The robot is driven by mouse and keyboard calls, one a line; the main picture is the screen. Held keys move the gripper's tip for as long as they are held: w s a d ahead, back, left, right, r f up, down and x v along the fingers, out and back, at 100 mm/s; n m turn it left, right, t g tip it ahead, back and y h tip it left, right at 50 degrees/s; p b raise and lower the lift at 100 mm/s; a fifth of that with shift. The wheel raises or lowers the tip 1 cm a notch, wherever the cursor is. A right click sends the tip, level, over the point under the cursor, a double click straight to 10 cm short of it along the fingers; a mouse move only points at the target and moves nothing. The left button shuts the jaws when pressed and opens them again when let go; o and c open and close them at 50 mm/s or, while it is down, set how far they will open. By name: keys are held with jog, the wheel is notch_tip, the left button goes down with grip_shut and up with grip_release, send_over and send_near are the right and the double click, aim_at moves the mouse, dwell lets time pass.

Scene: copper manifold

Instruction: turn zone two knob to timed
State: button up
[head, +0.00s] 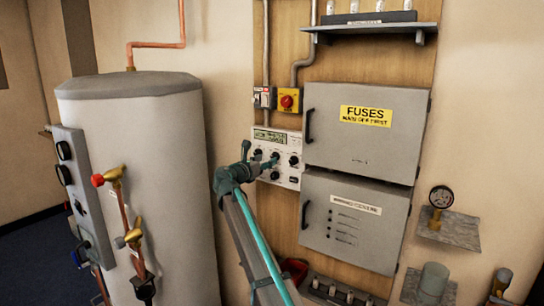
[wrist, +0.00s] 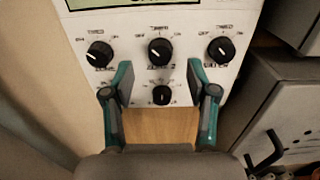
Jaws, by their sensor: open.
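The white control panel (head: 284,136) is on the wooden board, with a display at its top. In the wrist view, three black knobs form a row. The middle one, apparently the zone two knob (wrist: 160,51), has a small label below it; its print and the setting are too blurred to read surely. My gripper (wrist: 160,82) is open and empty. Its teal fingertips are below and to either side of the middle knob, apart from it. In the head view my gripper (head: 265,165) is in front of the panel and partly covers it.
A left knob (wrist: 99,54), a right knob (wrist: 221,49) and a lower knob (wrist: 161,95) are close to the fingers. The grey fuse box (head: 360,140) and lower grey box (head: 350,225) stand right of the panel. A large cylinder (head: 150,180) is at left.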

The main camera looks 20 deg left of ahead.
aim_at(273, 156)
jog(key=shift+w+d+p, duration=0.25)
jog(key=shift+w, duration=0.9)
jog(key=shift+w+d+p, duration=0.2)
jog(key=shift+w, duration=0.9)
grip_shut()
